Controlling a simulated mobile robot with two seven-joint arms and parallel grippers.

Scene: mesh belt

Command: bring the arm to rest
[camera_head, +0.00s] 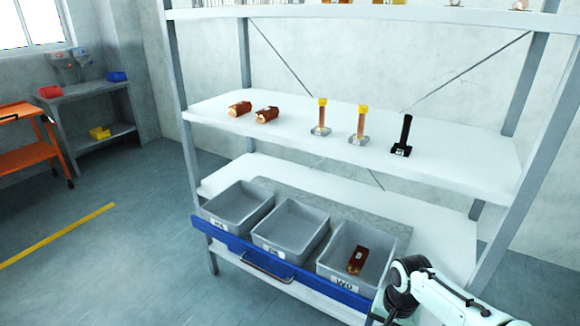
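My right arm (452,302), white with black joints, comes in at the lower right, in front of the right grey bin (342,262). Its dark wrist end runs down to the bottom edge of the picture. The gripper's fingers cannot be made out there, so its opening and anything in it are hidden. My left arm and gripper are not in view. A brown, copper-coloured part (357,260) lies inside the right bin.
A middle bin (290,229) and left bin (238,207) look empty behind a blue front rail (285,268). The middle shelf (280,135) holds two copper cylinders (253,111), two yellow-topped parts (340,118) and a black part (404,135). Shelf posts flank it.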

